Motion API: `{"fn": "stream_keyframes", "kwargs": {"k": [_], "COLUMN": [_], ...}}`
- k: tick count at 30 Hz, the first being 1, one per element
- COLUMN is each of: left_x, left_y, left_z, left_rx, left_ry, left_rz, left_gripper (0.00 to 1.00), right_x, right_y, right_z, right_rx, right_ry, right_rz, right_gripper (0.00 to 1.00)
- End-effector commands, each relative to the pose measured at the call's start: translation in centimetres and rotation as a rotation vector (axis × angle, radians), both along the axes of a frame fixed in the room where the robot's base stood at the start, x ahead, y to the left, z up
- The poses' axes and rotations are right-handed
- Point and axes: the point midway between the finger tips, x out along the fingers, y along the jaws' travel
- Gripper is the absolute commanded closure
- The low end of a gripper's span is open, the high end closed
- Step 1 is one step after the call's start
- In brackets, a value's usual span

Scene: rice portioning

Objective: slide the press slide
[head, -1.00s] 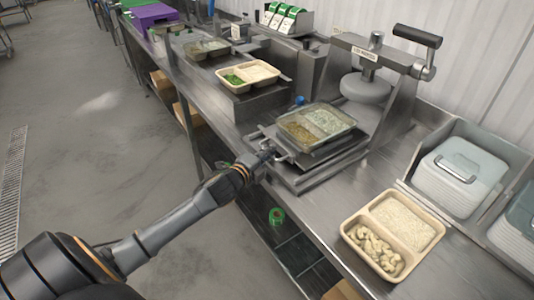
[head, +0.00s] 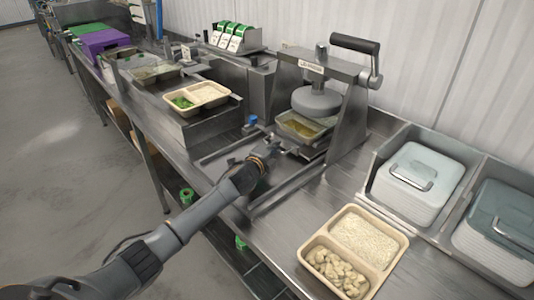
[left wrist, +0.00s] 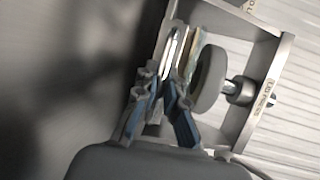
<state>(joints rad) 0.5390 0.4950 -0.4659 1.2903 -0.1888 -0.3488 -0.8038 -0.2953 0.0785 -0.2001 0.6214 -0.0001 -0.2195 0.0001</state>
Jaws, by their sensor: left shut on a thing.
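The lid press (head: 347,118) stands on the steel counter with its round press head (head: 316,101) raised on a frame with a black-handled lever. A clear-lidded container (head: 297,130) sits on the press slide, under or nearly under the head. My left gripper (head: 272,148) is at the slide's front edge, shut on what seems to be its handle; the arm hides much of the contact. In the left wrist view, the blue-padded fingers (left wrist: 163,100) meet close to the slide, with the dark press head (left wrist: 209,79) beside it. My right gripper is out of view.
A tray with rice and pale pieces (head: 353,250) lies at the front right of the counter. Lid stacks (head: 420,178) stand in bins at the right. Another filled tray (head: 197,97) sits on a raised block at the left. Base rails (head: 285,187) lie beside my gripper.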

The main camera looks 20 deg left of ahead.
Motion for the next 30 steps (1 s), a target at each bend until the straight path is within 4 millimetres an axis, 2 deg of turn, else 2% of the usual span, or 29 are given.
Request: {"fn": "stream_keyframes", "kwargs": {"k": [6,19,21,23,30], "left_x": [0.82,1.01,1.01,1.01,0.96], "left_y": [-0.33,-0.45,-0.45,-0.45,-0.43], "left_z": [-0.03,0.16,0.18,0.16,0.0], "left_rx": [0.0,-0.001,-0.001,-0.001,-0.001], "left_ry": [0.0,-0.003,-0.004,-0.003,-0.001], "left_rz": [0.0,-0.001,-0.002,-0.001,-0.001], "left_gripper": [1.0,1.0,0.8,0.68,0.66], "right_x": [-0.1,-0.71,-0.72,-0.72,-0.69], "right_y": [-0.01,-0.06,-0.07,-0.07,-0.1], "right_z": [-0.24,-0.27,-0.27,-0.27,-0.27], "right_rx": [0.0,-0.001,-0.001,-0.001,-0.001], "right_ry": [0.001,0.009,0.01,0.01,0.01], "right_rz": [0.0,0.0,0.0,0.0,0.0], "right_gripper": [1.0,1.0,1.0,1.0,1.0]}}
